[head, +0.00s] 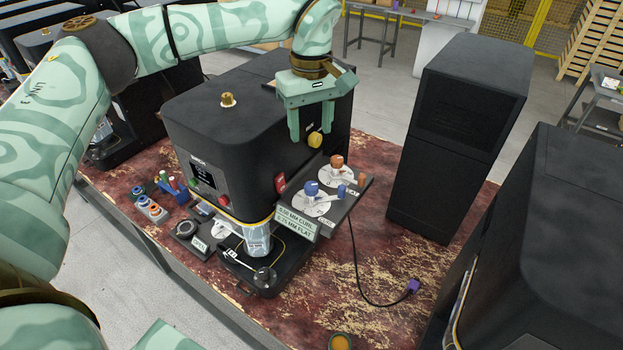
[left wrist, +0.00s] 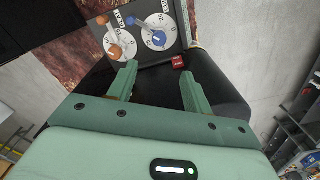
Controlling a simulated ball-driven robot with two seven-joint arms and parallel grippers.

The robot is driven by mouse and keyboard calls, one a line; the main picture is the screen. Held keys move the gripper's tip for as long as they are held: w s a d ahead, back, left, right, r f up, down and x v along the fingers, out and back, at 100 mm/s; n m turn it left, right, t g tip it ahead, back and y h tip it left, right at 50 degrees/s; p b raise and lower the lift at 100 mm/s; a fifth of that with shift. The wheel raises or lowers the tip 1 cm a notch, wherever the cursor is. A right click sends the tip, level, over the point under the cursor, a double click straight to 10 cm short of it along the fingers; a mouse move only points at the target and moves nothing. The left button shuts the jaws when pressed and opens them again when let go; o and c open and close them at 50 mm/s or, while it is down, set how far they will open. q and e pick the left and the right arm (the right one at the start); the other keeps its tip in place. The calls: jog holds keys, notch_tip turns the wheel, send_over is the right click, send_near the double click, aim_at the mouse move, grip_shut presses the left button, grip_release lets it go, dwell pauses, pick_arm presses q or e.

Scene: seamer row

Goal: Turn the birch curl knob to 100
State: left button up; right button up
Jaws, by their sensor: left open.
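A small dark panel (head: 352,212) on the side of the black seamer (head: 225,115) carries two white dials. The blue knob (head: 311,188), beside the word CURL, is the nearer one. The orange knob (head: 337,161) is behind it. In the left wrist view the blue knob (left wrist: 150,33) and the orange knob (left wrist: 114,50) sit beyond the fingertips; the exact settings are too small to read. My left gripper (head: 311,140) is open and empty, pointing down above and behind the panel. Its two fingers also show in the left wrist view (left wrist: 158,72). My right gripper is not seen.
A red button (head: 280,183) and a yellow one (head: 314,139) are on the seamer's side. A can (head: 257,238) stands at its front. A tall black cabinet (head: 455,140) stands to the right. A cable with a purple plug (head: 412,287) lies on the worn red table (head: 330,285).

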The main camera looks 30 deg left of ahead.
aim_at(311, 185)
pick_arm(q)
notch_tip(311, 185, down, 15)
jog(key=shift+r+p, duration=0.1)
jog(key=shift+p, duration=0.9)
jog(key=c, duration=1)
